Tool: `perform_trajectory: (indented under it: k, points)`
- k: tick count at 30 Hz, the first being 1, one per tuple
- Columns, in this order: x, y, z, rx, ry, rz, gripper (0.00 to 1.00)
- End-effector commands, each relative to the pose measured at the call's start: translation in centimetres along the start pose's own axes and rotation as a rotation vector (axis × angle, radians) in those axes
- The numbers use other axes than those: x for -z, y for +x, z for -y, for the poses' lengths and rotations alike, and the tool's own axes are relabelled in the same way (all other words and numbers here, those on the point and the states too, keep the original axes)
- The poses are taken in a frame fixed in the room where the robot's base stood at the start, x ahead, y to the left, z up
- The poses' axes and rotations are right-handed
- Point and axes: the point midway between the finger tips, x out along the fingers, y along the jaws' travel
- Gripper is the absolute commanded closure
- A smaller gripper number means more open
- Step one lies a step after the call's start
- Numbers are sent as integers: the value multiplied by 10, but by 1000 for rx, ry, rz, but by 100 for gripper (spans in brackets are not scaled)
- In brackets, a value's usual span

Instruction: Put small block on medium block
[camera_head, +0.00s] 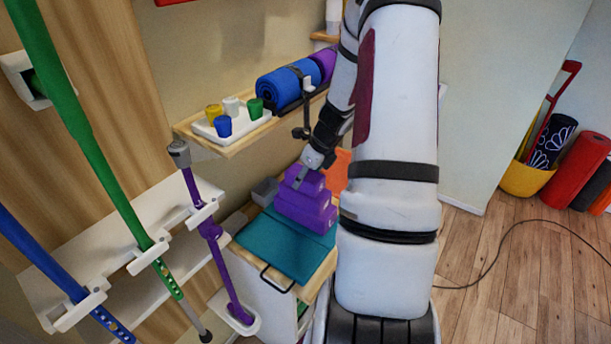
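Purple blocks stand stacked on a low cabinet at the centre. The small block (310,181) is on top, and the larger medium block (298,202) is under it. A wider purple part shows lower down; I cannot tell whether it is a separate block. My gripper (303,174) points down at the small block, with a grey finger against or just in front of its near side. The other finger is hidden, so I cannot tell if the gripper grips the block. From this angle I cannot tell whether the small block rests on the medium block or hangs just above it.
A teal mat (278,246) covers the cabinet top in front of the blocks. A grey block (265,190) stands to their left, and an orange item (337,168) is behind. A shelf above holds a white tray (232,128) with cups and a blue roll (283,84).

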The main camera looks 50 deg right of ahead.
Motion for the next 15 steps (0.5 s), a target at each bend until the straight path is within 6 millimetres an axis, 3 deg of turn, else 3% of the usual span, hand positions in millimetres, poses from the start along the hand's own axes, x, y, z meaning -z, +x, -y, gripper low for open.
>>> perform_trajectory:
  k: [8,9,11,15]
  points:
    - [1,3,0,0,1,0,82]
    - [1,3,0,0,1,0,50]
    - [1,3,0,0,0,0,36]
    - [1,3,0,0,0,0,34]
